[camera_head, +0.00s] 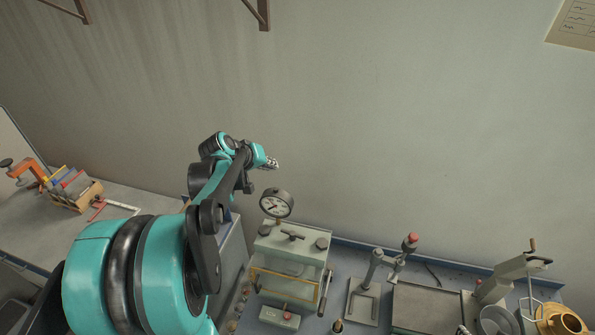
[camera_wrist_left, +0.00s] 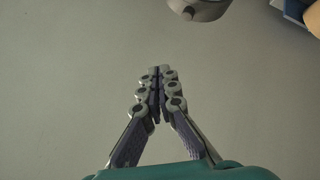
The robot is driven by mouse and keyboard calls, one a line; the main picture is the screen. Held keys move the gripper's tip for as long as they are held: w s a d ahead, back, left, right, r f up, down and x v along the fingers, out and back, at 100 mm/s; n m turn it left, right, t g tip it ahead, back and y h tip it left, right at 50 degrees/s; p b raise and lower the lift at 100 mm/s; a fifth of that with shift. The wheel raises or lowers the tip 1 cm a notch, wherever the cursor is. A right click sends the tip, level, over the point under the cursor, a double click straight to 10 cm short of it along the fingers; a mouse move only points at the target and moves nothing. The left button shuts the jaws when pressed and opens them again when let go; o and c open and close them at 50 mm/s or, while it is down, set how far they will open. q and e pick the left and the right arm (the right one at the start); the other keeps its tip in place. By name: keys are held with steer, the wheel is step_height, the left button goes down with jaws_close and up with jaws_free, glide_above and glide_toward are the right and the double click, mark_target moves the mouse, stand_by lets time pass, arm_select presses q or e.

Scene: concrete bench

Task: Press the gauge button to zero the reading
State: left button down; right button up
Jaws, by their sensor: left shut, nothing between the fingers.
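A round dial gauge (camera_head: 276,204) with a white face and dark rim stands on top of a pale boxy apparatus (camera_head: 290,250) in the head view. My right gripper is not in view.
A stand with a red knob (camera_head: 410,241) and a flat dark-topped block (camera_head: 430,308) are right of the apparatus. A wooden holder (camera_head: 88,195) is at left. A rounded grey thing (camera_wrist_left: 200,8) is cut off above.

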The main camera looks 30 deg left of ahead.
mark_target(274, 191)
arm_select(q)
steer(key=shift+w+a+r, duration=0.15)
steer(key=shift+w+r, duration=0.35)
steer(key=shift+w, duration=0.05)
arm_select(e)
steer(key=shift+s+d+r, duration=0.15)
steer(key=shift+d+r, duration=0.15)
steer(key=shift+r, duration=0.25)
arm_select(q)
steer(key=shift+f, duration=0.1)
step_height(274, 191, down, 9)
steer(key=b, duration=0.6)
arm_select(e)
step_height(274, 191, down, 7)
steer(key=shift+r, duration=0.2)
arm_select(q)
steer(key=shift+r, duration=0.2)
steer(key=shift+f, duration=0.15)
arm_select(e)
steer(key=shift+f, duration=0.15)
arm_select(q)
steer(key=shift+f+b, duration=0.3)
steer(key=shift+b, duration=0.25)
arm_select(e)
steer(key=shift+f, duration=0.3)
